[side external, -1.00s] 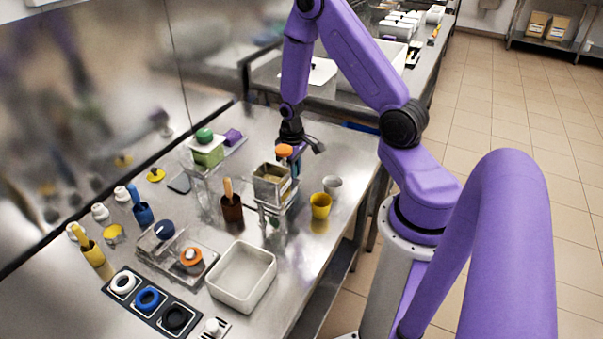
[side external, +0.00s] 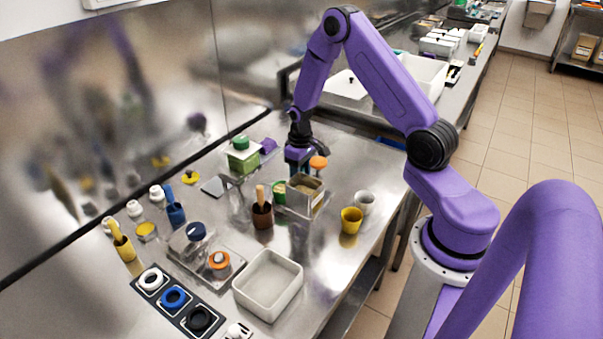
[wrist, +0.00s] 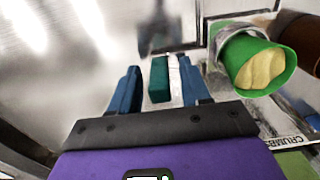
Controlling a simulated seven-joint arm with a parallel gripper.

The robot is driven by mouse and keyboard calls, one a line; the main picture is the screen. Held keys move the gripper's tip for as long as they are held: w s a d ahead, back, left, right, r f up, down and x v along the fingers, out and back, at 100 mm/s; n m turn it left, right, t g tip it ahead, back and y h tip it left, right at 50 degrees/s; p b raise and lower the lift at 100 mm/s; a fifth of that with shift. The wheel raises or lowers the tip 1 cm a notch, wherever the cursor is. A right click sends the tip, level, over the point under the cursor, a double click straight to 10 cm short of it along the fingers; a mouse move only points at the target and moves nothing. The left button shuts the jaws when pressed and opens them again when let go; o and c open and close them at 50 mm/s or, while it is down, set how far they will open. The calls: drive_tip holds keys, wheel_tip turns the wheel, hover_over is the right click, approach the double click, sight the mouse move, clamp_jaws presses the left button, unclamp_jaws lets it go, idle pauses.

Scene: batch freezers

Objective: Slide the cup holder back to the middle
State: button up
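The cup holder seems to be the grey ring-like part (wrist: 222,36) around a green cup (wrist: 262,66) with cream-coloured contents, right of my fingers in the wrist view. The green cup also shows in the side view (side external: 280,190), beside a metal tin. My gripper (side external: 298,160) points down behind that tin. In the wrist view my gripper (wrist: 163,88) has its two blue fingers apart. A dark green block (wrist: 159,79) and a pale strip beside it show between them, with a gap at the left finger. Whether the block belongs to the holder is unclear.
A brown cup (side external: 262,215) with a wooden handle and the metal tin (side external: 304,197) stand close by. An orange knob (side external: 318,162) is right of my gripper. Yellow (side external: 351,221) and grey (side external: 364,203) cups stand further right. A white tray (side external: 268,285) is in front.

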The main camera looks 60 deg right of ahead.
drive_tip(key=shift+r, duration=0.1)
wheel_tip(320, 180, up, 17)
drive_tip(key=shift+r, duration=0.15)
idle(0.6)
